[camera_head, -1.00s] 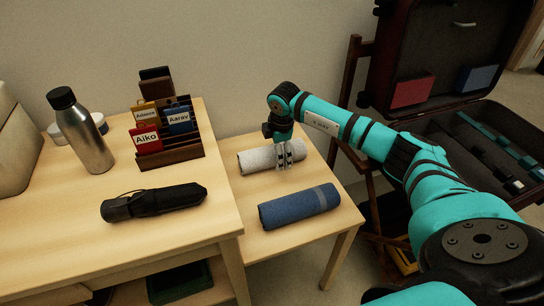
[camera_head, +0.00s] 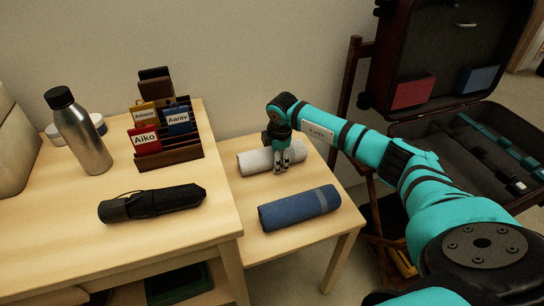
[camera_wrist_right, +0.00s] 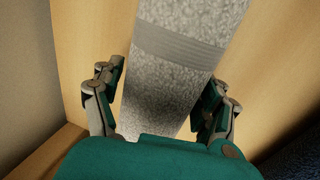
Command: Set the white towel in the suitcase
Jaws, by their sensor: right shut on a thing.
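The white towel (camera_head: 256,162) is a rolled, greyish-white cylinder lying on the low side table, near the wall. My right gripper (camera_head: 282,166) reaches down over it from above and is shut on it near its middle. In the right wrist view the towel (camera_wrist_right: 180,70), with a plain grey band, lies between the two fingers of the gripper (camera_wrist_right: 163,105). The suitcase (camera_head: 455,130) stands open at the right, its dark lid upright at the back. My arm hides part of the suitcase's lower half. My left gripper is not in view.
A blue rolled towel (camera_head: 300,207) lies just in front of the white one. A higher table at left holds an umbrella (camera_head: 152,203), a steel bottle (camera_head: 80,135) and a rack of name tags (camera_head: 165,152). Red (camera_head: 412,92) and blue (camera_head: 477,79) items sit in the lid.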

